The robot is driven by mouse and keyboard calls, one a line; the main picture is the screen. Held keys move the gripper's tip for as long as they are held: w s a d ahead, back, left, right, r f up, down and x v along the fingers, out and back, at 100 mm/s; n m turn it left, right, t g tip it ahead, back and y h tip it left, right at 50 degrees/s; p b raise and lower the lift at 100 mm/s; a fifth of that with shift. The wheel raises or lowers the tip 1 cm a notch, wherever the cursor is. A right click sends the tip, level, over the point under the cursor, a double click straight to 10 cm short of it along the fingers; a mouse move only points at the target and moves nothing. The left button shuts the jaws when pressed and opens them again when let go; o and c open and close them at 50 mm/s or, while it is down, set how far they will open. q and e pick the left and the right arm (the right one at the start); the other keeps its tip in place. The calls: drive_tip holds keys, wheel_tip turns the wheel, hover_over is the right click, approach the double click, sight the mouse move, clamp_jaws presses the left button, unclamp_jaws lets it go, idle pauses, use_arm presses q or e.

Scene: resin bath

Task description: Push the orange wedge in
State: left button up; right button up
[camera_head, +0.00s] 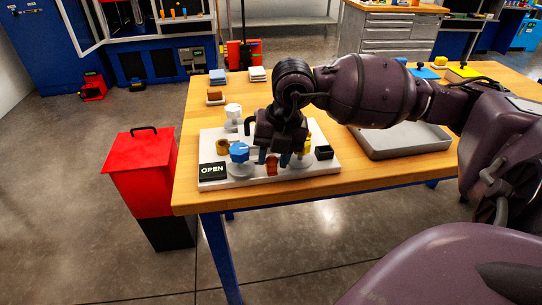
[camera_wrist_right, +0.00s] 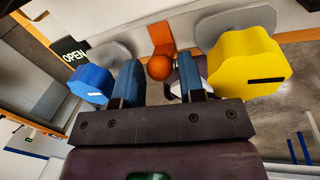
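The orange wedge (camera_head: 271,166) stands at the front edge of the white board (camera_head: 215,140), partly hidden below my right gripper in the head view. In the right wrist view it shows as an orange block (camera_wrist_right: 161,36) with a round orange end (camera_wrist_right: 160,67) facing the camera. My right gripper (camera_head: 274,158) points down over the board. In the wrist view its two blue fingers (camera_wrist_right: 160,84) are apart, one on each side of the round end, with gaps visible. I cannot tell whether they touch the wedge. My left gripper is not in view.
A blue knob (camera_head: 239,152) and yellow knob (camera_wrist_right: 246,63) flank the wedge closely. A grey tray (camera_head: 400,146) lies to the right.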

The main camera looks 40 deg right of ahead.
clamp_jaws()
idle(0.3)
drive_tip(key=shift+w+d, duration=0.45)
drive_tip(key=shift+w, duration=0.3)
unclamp_jaws()
drive_tip(key=shift+f, duration=0.1)
